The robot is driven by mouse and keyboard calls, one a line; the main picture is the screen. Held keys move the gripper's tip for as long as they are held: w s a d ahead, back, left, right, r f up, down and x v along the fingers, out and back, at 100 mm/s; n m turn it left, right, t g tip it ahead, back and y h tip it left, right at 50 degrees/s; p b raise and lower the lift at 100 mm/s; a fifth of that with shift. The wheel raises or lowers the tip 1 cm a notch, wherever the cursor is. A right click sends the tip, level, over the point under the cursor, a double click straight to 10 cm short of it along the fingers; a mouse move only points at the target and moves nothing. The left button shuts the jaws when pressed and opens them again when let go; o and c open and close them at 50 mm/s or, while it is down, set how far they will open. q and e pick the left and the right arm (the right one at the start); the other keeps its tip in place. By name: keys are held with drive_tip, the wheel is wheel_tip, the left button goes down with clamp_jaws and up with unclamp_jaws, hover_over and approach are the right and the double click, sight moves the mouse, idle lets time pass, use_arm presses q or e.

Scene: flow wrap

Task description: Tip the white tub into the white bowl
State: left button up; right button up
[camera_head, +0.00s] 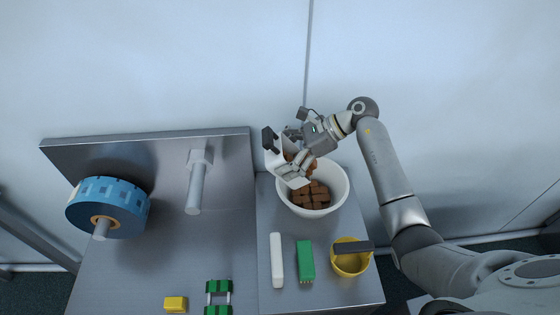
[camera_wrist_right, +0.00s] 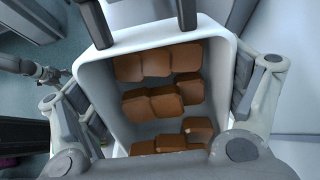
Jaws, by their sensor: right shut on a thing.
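The white tub (camera_head: 293,178) is tilted above the left rim of the white bowl (camera_head: 338,199). My right gripper (camera_head: 285,152) is shut on the tub. In the right wrist view the tub (camera_wrist_right: 226,50) shows from its open side, with my right gripper (camera_wrist_right: 158,130) around its sides. Several brown blocks (camera_wrist_right: 160,100) are inside it. The bowl stands upright on the steel table and holds several brown blocks (camera_head: 310,195). The tub and arm hide part of the bowl's far left side.
A yellow cup (camera_head: 350,264) with a dark flat bar across it stands in front of the bowl. A green block (camera_head: 306,261) and a white bar (camera_head: 276,260) lie to its left. A blue roll (camera_head: 108,205) sits on a spindle at the left.

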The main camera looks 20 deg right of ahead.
drive_tip(key=shift+s+d+f+t+y+b, duration=0.2)
drive_tip(key=shift+d+y+b, duration=0.65)
drive_tip(key=shift+b, duration=1.25)
drive_tip(key=shift+s+d+r+t+y+b, duration=0.1)
drive_tip(key=shift+d+t+y+b, duration=0.3)
drive_tip(key=shift+y+b, duration=1.25)
drive_tip(key=shift+s+d+f+t+y+b, duration=0.15)
drive_tip(key=shift+d+y+b, duration=0.45)
drive_tip(key=shift+b, duration=1.95)
drive_tip(key=shift+r, duration=0.45)
drive_tip(key=shift+p, duration=0.35)
